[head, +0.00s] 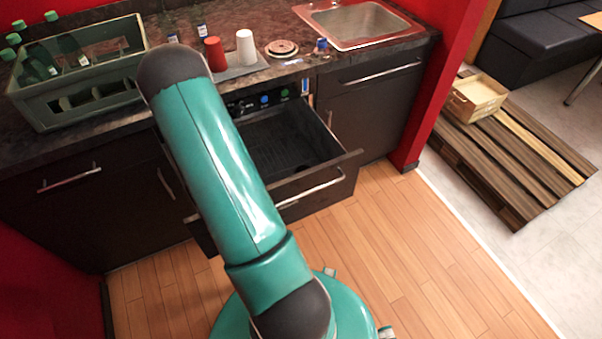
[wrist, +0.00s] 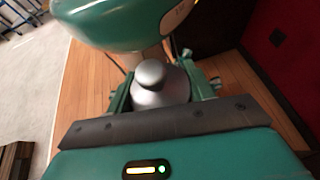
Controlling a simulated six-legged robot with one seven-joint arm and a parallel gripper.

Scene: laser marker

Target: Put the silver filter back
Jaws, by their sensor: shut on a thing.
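The silver filter (wrist: 151,77) shows in the wrist view as a rounded, shiny metal piece with a smaller knob and a wider body below. My gripper (wrist: 162,90) is shut on it, with a green finger on either side. The filter's lower part is hidden behind the dark edge of my gripper. In the head view my green arm stretches up toward the counter and hides my gripper and the filter. An open dark drawer (head: 285,142) lies beneath the counter, partly behind my arm.
The counter (head: 160,20) holds a green crate (head: 45,108) with bottles, a red cup (head: 215,54), a white cup (head: 246,47), a round disc (head: 282,48) and a sink (head: 350,22). A wooden box (head: 477,97) stands on a slatted platform (head: 520,150) at right. Floor in front is clear.

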